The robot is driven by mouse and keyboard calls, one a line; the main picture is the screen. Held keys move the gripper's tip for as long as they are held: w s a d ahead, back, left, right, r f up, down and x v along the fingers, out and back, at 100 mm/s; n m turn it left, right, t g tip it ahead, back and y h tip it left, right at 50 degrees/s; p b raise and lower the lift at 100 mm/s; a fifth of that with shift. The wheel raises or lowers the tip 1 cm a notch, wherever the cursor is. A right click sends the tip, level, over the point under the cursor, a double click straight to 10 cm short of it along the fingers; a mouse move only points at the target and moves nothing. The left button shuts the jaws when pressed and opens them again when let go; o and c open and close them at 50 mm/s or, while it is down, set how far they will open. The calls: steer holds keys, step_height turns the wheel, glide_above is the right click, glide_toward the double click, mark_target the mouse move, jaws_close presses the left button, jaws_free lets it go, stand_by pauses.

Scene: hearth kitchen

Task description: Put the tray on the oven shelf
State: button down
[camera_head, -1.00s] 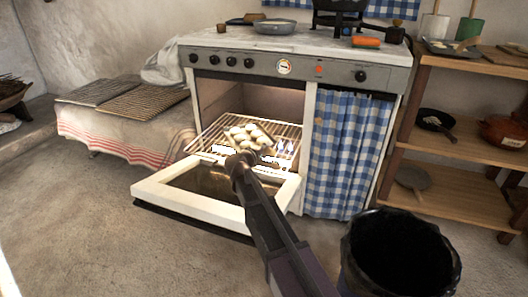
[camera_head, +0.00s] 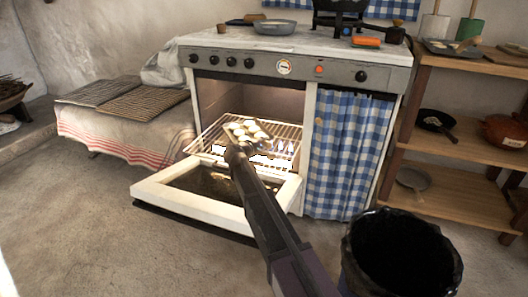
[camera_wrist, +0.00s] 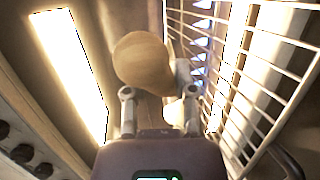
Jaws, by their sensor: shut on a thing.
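A small tray (camera_head: 265,139) carrying several pale round pieces (camera_head: 246,130) is at the oven opening, over the wire oven shelf (camera_head: 291,138). I cannot tell whether it touches the shelf. My gripper (camera_head: 236,149) is at the tray's near side, shut on it. My arm hides the near part of the tray and some of the shelf. In the wrist view, a tan rounded piece (camera_wrist: 141,62) sits by the fingers, and the shelf's wires (camera_wrist: 262,75) run along the right. The grip itself is partly hidden.
The oven door (camera_head: 160,195) is folded down open in front of the oven. A blue checked curtain (camera_head: 347,150) hangs right of the opening. A black bin (camera_head: 350,262) stands at the front right, near my arm. The floor at left is clear.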

steer(key=shift+s+f+b, duration=0.1)
steer(key=shift+f+b, duration=1.3)
steer(key=shift+f, duration=0.3)
steer(key=shift+c, duration=2.2)
jaws_free()
steer(key=shift+s, duration=0.1)
steer(key=p+v, duration=0.3)
steer(key=v, duration=0.9)
